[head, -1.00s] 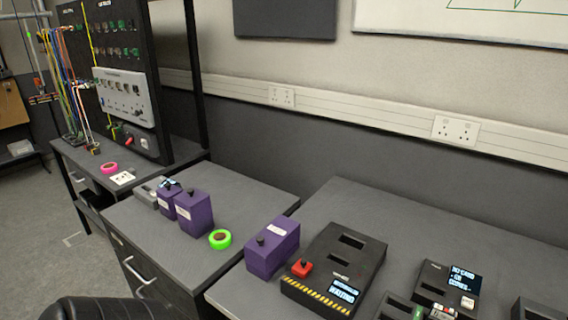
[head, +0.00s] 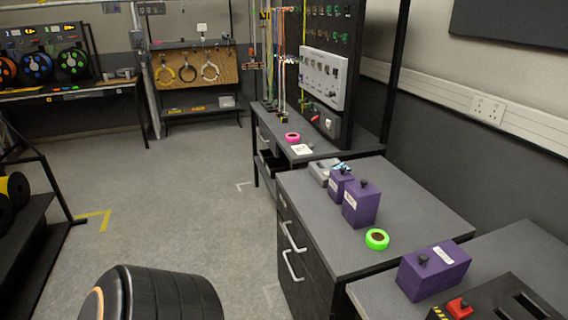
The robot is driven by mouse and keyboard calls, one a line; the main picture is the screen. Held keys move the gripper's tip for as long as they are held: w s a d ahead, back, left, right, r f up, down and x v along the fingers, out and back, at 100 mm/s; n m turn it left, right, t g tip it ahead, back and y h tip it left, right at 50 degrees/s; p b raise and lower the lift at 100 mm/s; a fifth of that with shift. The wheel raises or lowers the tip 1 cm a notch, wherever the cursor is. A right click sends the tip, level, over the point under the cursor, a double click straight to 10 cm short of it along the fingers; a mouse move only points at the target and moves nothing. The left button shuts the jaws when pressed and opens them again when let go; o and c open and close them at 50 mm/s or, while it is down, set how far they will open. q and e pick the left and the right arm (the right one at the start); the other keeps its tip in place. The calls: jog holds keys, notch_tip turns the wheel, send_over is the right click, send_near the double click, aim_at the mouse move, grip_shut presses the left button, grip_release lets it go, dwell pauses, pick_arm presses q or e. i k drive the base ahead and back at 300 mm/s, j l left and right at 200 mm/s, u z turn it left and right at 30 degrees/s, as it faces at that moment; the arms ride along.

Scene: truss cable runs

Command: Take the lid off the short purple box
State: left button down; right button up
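Three purple boxes with black knobs on top and pale labels are in the head view. The smallest-looking purple box (head: 339,187) stands on the drawer bench, partly hidden by a taller purple box (head: 361,207) in front of it. A wider, low purple box (head: 434,273) sits on the nearer bench at the right. Their knobbed tops look closed. I cannot tell for sure which one is called short. Neither of my grippers is in view.
A green tape roll (head: 377,239) lies by the taller box; a grey device (head: 322,171) sits behind the small one. The drawer bench (head: 425,205) is bare at its right. A black device with a red button (head: 459,308) is at bottom right. Open floor (head: 180,200) lies left.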

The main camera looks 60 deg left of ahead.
aim_at(342, 174)
jog(key=u, duration=1.55)
jog(key=z, duration=0.9)
jog(key=i+j+z, duration=0.1)
jog(key=j+z, duration=1.2)
jog(key=j, duration=0.4)
jog(key=k+j, duration=0.1)
jog(key=j, duration=0.35)
jog(key=k+j+z, duration=0.15)
jog(key=j, duration=0.8)
jog(key=k+j+z, duration=0.1)
jog(key=j, duration=0.35)
jog(key=k, duration=0.05)
